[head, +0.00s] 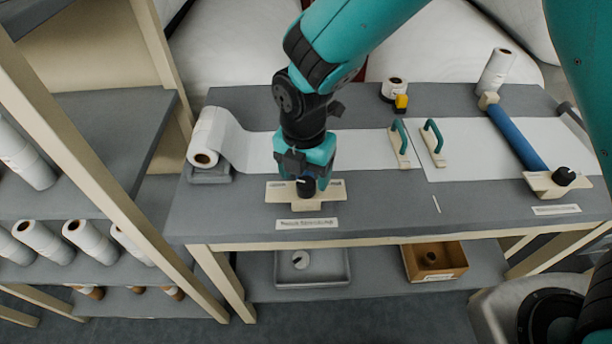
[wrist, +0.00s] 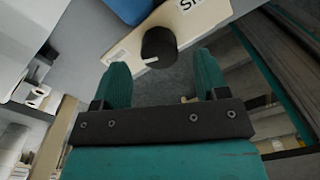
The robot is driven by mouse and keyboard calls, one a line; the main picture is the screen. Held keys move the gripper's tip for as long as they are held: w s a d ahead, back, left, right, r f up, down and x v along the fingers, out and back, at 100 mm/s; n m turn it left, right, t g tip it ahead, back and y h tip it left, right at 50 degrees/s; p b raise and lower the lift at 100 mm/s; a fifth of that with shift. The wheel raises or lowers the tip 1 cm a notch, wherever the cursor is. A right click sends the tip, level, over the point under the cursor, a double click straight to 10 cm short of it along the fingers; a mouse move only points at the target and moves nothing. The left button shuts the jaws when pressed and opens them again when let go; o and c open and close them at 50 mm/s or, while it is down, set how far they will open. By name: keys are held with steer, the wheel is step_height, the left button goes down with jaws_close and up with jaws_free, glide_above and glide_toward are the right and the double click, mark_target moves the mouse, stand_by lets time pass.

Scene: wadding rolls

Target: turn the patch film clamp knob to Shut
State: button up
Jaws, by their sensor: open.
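The near-left black clamp knob (head: 306,188) sits on a pale plate (head: 313,206) at the table's front edge, with small labels on either side. The wrist view shows the knob (wrist: 158,45), with a white mark on its lower-left side, and the plate (wrist: 210,18). The plate's upper-right label begins with "SH" and is cut off; the lower-left one is unreadable. My gripper (head: 304,178) is just above the knob. In the wrist view my gripper (wrist: 161,66) is open, fingers either side of the knob's near edge with gaps. No grip on it shows.
A second black knob (head: 564,176) is at the right end by a blue bar (head: 517,138). A white roll (head: 205,148) lies at the left. Two green-handled blocks (head: 400,143) (head: 433,142) stand mid-table. A wooden shelf post (head: 90,140) rises at the left.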

mark_target(306, 187)
steer(key=shift+f, duration=1.3)
steer(key=c, duration=0.9)
